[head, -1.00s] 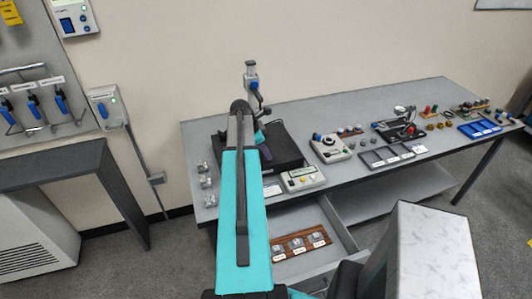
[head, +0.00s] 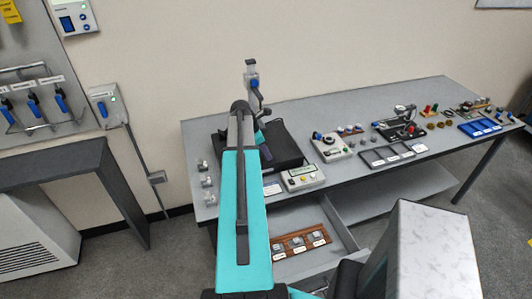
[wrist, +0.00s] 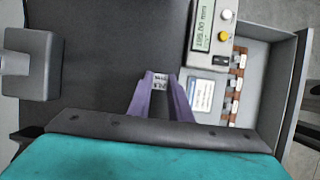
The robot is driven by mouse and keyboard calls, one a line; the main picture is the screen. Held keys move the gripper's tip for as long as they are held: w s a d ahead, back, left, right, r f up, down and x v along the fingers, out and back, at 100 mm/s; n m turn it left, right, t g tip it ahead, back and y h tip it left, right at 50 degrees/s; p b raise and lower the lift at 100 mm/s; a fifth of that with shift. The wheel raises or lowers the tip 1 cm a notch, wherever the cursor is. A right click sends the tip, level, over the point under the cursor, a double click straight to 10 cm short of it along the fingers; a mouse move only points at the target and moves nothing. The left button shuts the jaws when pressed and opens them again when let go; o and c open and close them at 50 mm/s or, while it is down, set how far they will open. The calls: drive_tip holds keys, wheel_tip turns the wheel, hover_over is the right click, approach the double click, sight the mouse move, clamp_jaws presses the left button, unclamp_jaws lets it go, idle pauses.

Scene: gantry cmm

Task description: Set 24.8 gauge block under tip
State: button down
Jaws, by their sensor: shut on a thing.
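My gripper (wrist: 161,86) shows in the wrist view with its two purple fingers shut on a small pale gauge block (wrist: 160,80). The block has dark marks on its face, too small to read. It is over the dark plate (wrist: 110,60); I cannot tell whether it touches the plate. The gauge stand (head: 251,78) rises behind the arm, at the back of the black plate (head: 283,148). A grey block-shaped part (wrist: 30,65) shows at the left of the wrist view. The tip is not clearly visible.
A readout box (head: 302,178) with yellow and white buttons stands beside the plate. An open drawer (head: 345,238) below holds a wooden rack (head: 278,246) with several blocks. Small metal parts (head: 207,181) lie left of the plate. Trays and instruments fill the bench's right side.

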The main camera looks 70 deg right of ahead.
drive_tip(key=shift+f, duration=0.2)
idle(0.4)
drive_tip(key=c, duration=1.1)
unclamp_jaws()
drive_tip(key=shift+r, duration=0.1)
drive_tip(key=shift+r+p, duration=0.35)
drive_tip(key=shift+r, duration=3.1)
